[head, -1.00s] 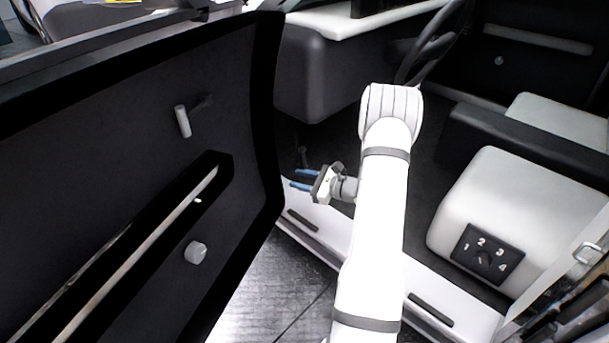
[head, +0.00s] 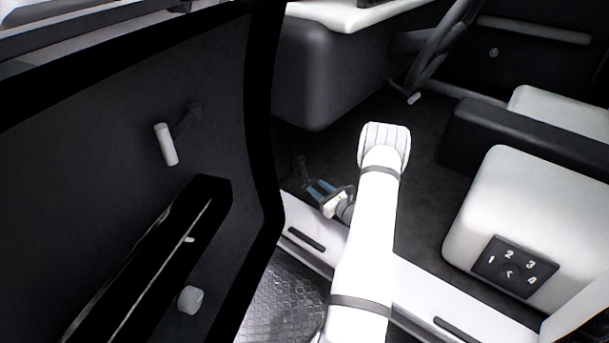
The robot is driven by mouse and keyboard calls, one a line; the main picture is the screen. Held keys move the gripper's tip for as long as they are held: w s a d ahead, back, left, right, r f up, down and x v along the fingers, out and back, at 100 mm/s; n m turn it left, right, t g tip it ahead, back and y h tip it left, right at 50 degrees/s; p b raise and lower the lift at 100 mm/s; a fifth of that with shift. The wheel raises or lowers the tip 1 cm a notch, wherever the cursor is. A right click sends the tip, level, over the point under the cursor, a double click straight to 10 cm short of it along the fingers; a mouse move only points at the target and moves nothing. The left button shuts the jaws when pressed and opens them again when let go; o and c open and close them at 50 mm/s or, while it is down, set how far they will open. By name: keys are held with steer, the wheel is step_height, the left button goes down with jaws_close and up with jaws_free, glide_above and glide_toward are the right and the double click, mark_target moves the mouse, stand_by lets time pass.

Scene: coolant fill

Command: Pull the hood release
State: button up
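My gripper (head: 316,187) is low in the driver's footwell, just above the door sill, with its two blue fingers pointing left and away. The fingers look apart, with a gap between them. A small dark lever (head: 302,162) stands just beyond the fingertips, near the door opening; it may be the hood release. I cannot tell whether the fingers touch it, and its lower part is hard to make out.
The open door (head: 110,140) fills the left side, with a crank handle and a pale knob. The dashboard (head: 330,75) overhangs the footwell. The steering wheel (head: 440,50), the seat (head: 510,205) with a numbered dial, and the sill (head: 303,225) surround my arm.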

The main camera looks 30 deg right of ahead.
mark_target(307, 180)
steer(key=w, duration=0.3)
steer(key=w+a+b, duration=0.1)
steer(key=w, duration=0.1)
steer(key=shift+w, duration=1)
steer(key=shift+c, duration=0.2)
jaws_close()
